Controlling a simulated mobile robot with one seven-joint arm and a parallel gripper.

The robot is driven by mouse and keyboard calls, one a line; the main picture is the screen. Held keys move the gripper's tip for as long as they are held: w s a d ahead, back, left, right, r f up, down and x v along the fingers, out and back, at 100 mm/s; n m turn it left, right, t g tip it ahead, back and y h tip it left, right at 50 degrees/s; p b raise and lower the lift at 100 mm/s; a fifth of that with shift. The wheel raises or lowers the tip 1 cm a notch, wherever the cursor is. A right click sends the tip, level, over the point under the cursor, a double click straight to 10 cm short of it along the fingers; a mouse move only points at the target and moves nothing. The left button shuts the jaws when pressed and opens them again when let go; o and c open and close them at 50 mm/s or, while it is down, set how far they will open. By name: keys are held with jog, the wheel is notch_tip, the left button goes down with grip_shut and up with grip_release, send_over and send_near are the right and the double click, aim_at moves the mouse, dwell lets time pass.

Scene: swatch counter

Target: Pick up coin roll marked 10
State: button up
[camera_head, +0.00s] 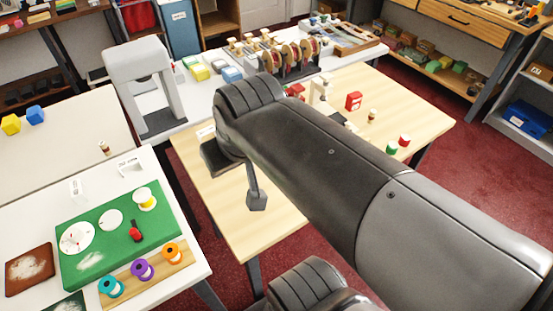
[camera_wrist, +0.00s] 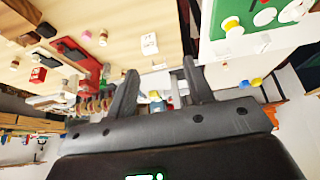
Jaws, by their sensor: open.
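Several small coin rolls stand on the pale wood table in the head view: a brown-and-white one (camera_head: 372,115), a green-and-white one (camera_head: 391,147) and a red-and-white one (camera_head: 404,140). Another small brown-and-white cylinder (camera_head: 104,147) stands on the left white table. No number can be read on any of them, so I cannot tell which is marked 10. My gripper (camera_wrist: 160,65) is open, with nothing between its fingers. It hangs over the wood table's left part, apart from the rolls. The wrist view also shows small cylinders to the left of the fingers.
A red box (camera_head: 353,101) stands near the rolls; my arm hides part of the wood table (camera_head: 270,225). A grey arch-shaped stand (camera_head: 137,70) is behind left. A green mat (camera_head: 95,222) with spools before it lies on the left table.

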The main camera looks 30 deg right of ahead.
jog(key=w+d+f+g, duration=0.3)
jog(key=w+d+f, duration=0.3)
jog(key=w+d, duration=0.45)
jog(key=w+d+f, duration=0.1)
jog(key=d+f, duration=0.2)
jog(key=w+d+f+n+g, duration=0.1)
jog(key=w+d+f, duration=0.1)
jog(key=d+f, duration=0.1)
jog(key=w+d+f+g, duration=0.1)
jog(key=w+d+f, duration=0.1)
jog(key=d+f, duration=0.2)
jog(key=shift+w+f, duration=0.2)
jog(key=shift+f, duration=0.2)
jog(key=shift+d+f, duration=0.25)
jog(key=shift+f, duration=0.05)
notch_tip(320, 180, down, 5)
jog(key=shift+w+f, duration=0.1)
jog(key=shift+f, duration=0.05)
jog(key=shift+w+a+f, duration=0.1)
jog(key=shift+w+f, duration=0.1)
jog(key=shift+f, duration=1.15)
jog(key=shift+w+a+f, duration=0.1)
jog(key=shift+w+f, duration=0.1)
jog(key=shift+f, duration=1.15)
grip_shut()
